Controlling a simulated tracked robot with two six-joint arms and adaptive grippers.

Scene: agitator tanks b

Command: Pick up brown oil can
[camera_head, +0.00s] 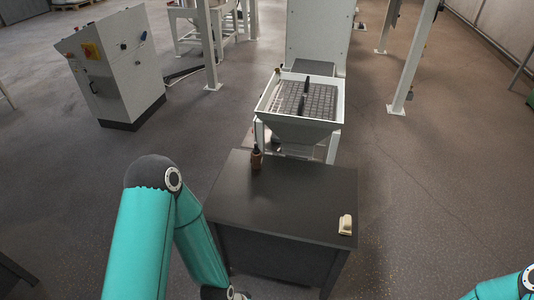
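A small brown oil can (256,160) stands upright near the far left edge of a dark table (285,200). Its top looks dark and narrow. My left arm comes in from the left and bends down in front of the table's left side. Its lower end runs out of the bottom of the picture, so my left gripper is out of sight. Only a piece of my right arm shows at the bottom right corner, and its gripper is out of sight too. Nothing is touching the can.
A small cream-coloured object (346,225) sits near the table's right edge. A white hopper with a grate (331,126) stands just behind the table. A grey control cabinet (115,70) stands at the far left. The table's middle and the floor on the right are clear.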

